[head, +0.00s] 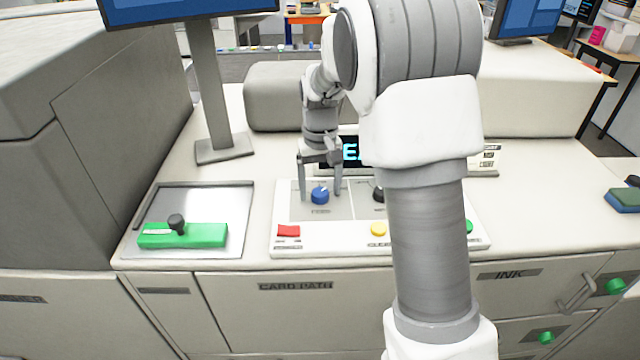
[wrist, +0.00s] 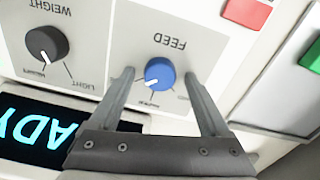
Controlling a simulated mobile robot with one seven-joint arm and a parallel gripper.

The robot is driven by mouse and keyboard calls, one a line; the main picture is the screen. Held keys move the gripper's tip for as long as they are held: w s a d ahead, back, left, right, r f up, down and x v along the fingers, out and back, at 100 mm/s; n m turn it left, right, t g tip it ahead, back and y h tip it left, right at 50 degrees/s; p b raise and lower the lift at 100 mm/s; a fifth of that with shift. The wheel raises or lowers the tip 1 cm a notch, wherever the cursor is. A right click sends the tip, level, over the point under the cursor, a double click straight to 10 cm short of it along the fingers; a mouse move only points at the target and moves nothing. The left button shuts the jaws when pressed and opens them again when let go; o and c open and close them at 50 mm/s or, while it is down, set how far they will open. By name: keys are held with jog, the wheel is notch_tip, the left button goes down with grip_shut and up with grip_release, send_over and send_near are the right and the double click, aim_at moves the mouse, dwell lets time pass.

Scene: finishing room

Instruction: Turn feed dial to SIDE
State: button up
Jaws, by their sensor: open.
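The blue feed dial (head: 320,195) sits on the white control panel (head: 350,241), at the panel's upper left. In the wrist view the dial (wrist: 159,74) lies under the printed word FEED, seen upside down, with a white pointer line and small position labels, too small to read surely. My gripper (head: 320,193) points down at the dial with its fingers apart. In the wrist view the fingers (wrist: 160,75) stand on either side of the dial, with a gap visible; I cannot tell whether either touches it.
A black weight dial (wrist: 46,43) is beside the feed dial. A lit display (wrist: 35,135) stands behind. A green block with a black knob (head: 182,235) lies on the left tray. My arm hides part of the panel.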

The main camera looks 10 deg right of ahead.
aim_at(320, 192)
notch_tip(320, 192, up, 17)
jog(key=shift+r, duration=0.2)
dwell(0.3)
jog(key=s+r+t, duration=0.3)
jog(key=s, duration=1.1)
jog(key=s+f+t, duration=0.2)
jog(key=s+f, duration=0.4)
jog(key=s, duration=0.6)
jog(key=shift+s+t, duration=0.25)
jog(key=shift+t, duration=0.05)
